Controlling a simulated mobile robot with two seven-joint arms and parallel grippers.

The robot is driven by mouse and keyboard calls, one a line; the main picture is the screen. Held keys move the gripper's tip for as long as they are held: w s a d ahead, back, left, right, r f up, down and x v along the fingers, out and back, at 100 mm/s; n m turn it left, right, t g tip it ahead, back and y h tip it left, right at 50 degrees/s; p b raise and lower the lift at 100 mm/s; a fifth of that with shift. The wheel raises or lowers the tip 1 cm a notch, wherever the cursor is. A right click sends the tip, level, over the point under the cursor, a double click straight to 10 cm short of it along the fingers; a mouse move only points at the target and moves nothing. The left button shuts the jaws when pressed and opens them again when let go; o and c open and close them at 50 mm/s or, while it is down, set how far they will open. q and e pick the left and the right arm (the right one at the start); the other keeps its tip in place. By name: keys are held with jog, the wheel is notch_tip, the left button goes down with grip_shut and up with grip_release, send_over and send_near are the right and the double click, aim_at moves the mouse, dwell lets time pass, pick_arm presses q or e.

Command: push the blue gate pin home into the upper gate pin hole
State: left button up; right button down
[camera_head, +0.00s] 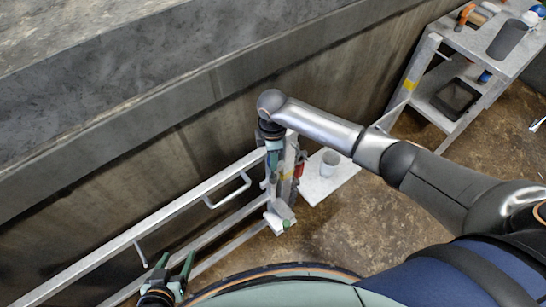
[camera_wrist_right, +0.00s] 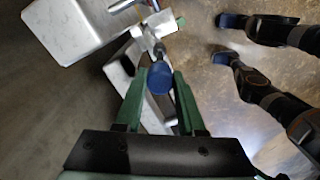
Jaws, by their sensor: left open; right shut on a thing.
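My right gripper (camera_head: 272,163) points down at the top of the metal gate post (camera_head: 287,165). In the right wrist view its green fingers (camera_wrist_right: 163,80) are shut on the blue gate pin (camera_wrist_right: 160,78), gripping its round blue head. The pin's shaft points away from the gripper toward a metal bracket (camera_wrist_right: 130,53). How deep the shaft sits, and the upper gate pin hole itself, I cannot make out. The arm and gripper hide the pin in the head view. My left gripper (camera_head: 177,261) is open and empty at the bottom left, near the gate rails.
The gate's rails (camera_head: 140,232) with a bar handle (camera_head: 228,192) run left from the post along the compactor wall (camera_head: 125,185). A small shelf with a white cup (camera_head: 329,162) is right of the post. A cart (camera_head: 470,42) with tools stands at upper right. Open floor lies between.

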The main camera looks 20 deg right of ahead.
jog(key=shift+r, duration=0.5)
jog(key=shift+d+r, duration=0.1)
jog(key=shift+r, duration=0.25)
jog(key=shift+f+b, duration=1.3)
jog(key=shift+f, duration=0.8)
dwell(0.6)
jog(key=shift+s+r, duration=0.1)
jog(key=shift+r, duration=0.05)
